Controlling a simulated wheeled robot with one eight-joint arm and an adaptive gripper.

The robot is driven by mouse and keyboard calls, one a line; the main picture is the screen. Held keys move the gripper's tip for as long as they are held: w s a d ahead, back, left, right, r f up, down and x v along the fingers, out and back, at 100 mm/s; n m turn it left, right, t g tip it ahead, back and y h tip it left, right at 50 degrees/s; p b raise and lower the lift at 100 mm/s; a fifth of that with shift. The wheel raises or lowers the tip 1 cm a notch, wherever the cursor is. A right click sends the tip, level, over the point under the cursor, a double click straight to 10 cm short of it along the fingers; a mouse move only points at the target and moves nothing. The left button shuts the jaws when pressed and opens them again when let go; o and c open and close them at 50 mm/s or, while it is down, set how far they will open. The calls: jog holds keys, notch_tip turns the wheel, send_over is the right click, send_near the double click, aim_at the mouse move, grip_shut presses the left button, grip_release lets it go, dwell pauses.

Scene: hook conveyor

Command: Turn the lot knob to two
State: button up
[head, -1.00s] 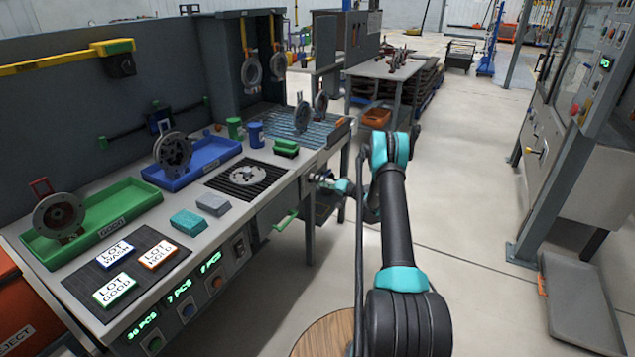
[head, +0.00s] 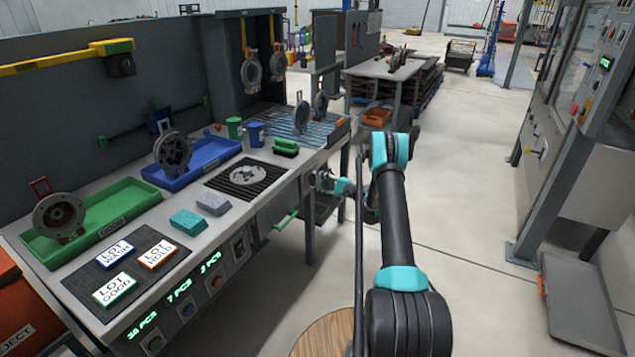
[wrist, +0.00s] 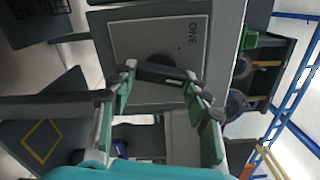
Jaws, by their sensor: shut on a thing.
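The lot knob (wrist: 158,73) is a dark bar-shaped knob on a grey panel plate (wrist: 130,42) in the wrist view. A short white mark shows near its right end. The word ONE is printed sideways on the plate, above and right of the knob. No label reading two can be made out. My gripper (wrist: 162,76) has its two green-grey fingers on either side of the knob, closed on its ends. In the head view my gripper (head: 325,182) is small, at the right end of the bench; the knob is not visible there.
The bench holds a green tray (head: 137,196), a blue tray (head: 216,153), and lot cards on a dark mat (head: 88,283). A green handle (head: 286,220) sticks out from the bench front near my arm. Open floor (head: 470,180) lies right of my arm.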

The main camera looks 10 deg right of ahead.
jog(key=m, duration=0.5)
jog(key=shift+f+m, duration=0.1)
jog(key=shift+m, duration=0.2)
dwell(0.4)
jog(key=o, duration=1.2)
jog(key=shift+c, duration=0.2)
jog(key=shift+d, duration=0.1)
jog(key=v, duration=1.2)
